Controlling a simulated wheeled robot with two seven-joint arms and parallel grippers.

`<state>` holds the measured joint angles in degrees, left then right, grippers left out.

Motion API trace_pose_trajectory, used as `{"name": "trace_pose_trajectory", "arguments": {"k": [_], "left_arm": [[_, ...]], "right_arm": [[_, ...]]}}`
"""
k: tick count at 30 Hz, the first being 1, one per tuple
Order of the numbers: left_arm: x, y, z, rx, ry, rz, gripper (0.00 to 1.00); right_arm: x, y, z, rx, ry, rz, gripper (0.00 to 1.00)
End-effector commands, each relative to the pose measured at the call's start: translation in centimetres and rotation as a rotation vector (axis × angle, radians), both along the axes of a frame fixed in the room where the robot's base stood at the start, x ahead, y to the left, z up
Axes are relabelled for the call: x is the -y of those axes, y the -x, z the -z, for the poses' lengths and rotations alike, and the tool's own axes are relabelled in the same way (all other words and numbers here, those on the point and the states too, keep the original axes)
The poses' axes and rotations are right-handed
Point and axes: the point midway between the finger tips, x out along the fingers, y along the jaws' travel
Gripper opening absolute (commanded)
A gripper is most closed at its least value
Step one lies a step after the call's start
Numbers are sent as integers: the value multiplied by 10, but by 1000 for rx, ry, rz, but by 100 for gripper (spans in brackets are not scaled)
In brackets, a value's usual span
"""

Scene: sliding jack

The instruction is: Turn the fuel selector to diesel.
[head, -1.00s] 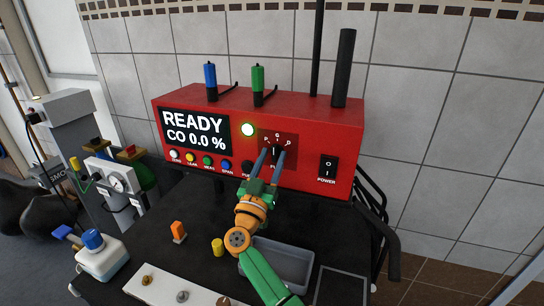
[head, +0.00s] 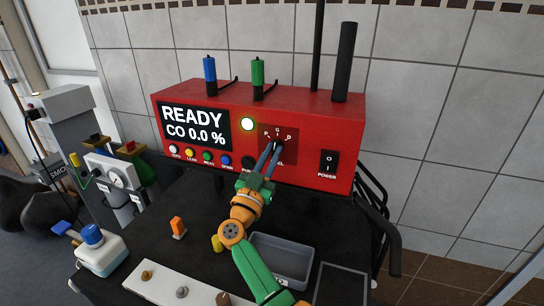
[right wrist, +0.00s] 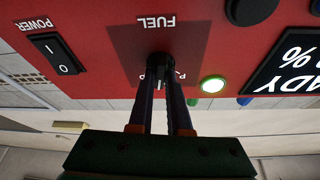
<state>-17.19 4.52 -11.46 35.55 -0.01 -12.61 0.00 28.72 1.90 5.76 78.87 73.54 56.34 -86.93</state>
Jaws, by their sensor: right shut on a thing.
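The fuel selector is a small black knob (head: 279,146) on a dark red square of the red analyser's front. Letters P, G and D stand around it from left to right. The knob also shows in the right wrist view (right wrist: 160,64), where the picture is upside down. My right gripper (head: 272,150) is shut on the knob, with one finger on each side; the fingers (right wrist: 161,80) show in the wrist view too. A small white mark on the knob seems to point roughly toward G, between P and D. The fingers hide part of the knob and the label. My left gripper is out of view.
The red analyser (head: 340,118) reads READY and CO 0.0 %, with a lit green lamp (head: 247,124). Coloured buttons lie left of the knob, the power switch (head: 328,163) right. A grey tray (head: 283,254) and an orange piece (head: 178,227) are on the black top below.

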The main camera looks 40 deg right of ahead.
Motion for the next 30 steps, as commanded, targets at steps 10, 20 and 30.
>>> {"name": "trace_pose_trajectory", "arguments": {"k": [10,20,30], "left_arm": [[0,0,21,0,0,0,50],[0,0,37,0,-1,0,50],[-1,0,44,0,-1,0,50]], "right_arm": [[-1,-2,2,274,-143,0,0],[-1,-2,1,497,-258,0,0],[-1,-2,-1,619,-320,0,0]]}}
